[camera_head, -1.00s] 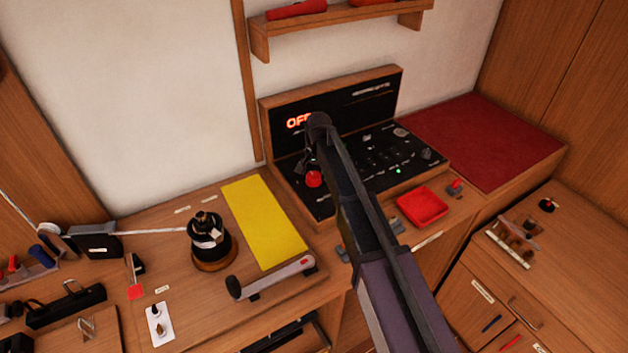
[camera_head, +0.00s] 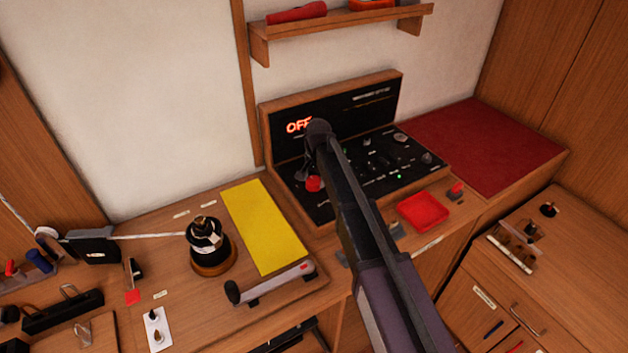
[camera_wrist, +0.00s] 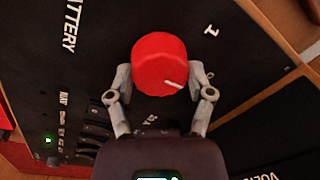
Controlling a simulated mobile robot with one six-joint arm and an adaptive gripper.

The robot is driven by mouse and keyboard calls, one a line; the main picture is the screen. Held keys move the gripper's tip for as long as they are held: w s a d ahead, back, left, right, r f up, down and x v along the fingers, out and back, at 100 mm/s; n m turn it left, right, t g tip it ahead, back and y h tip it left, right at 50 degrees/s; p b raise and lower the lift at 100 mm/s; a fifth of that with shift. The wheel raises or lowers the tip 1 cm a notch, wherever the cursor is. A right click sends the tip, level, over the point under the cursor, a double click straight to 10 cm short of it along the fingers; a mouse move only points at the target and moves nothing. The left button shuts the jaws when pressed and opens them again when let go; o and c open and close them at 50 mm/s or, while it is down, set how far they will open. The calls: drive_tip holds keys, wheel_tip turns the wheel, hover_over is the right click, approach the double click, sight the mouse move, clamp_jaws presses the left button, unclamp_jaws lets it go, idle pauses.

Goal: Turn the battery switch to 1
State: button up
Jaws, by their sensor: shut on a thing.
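The battery switch is a round red knob (camera_wrist: 160,66) on a black panel (camera_wrist: 85,70), lettered BATTERY beside it. In the wrist view its white pointer mark aims to the lower right, while the "1" stands at the knob's upper right. My gripper (camera_wrist: 160,78) is shut on the knob, one finger on each side. In the head view the knob (camera_head: 314,184) shows red at the panel's left end, with my gripper (camera_head: 309,172) at it and my arm covering part of the panel. The display reads OFF in red (camera_head: 299,126).
A green light (camera_head: 399,177) glows on the panel. A red tray (camera_head: 423,211) lies in front of it. A yellow mat (camera_head: 262,225), a black winch (camera_head: 207,245) and a lever handle (camera_head: 270,284) are to the left. A wooden shelf (camera_head: 350,18) hangs above.

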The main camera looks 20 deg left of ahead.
drive_tip(key=shift+n, duration=0.5)
drive_tip(key=n, duration=1.1)
drive_tip(key=shift+s+a, duration=0.1)
drive_tip(key=shift+g, duration=0.3)
drive_tip(key=o, duration=1.1)
drive_tip(key=shift+m, duration=0.4)
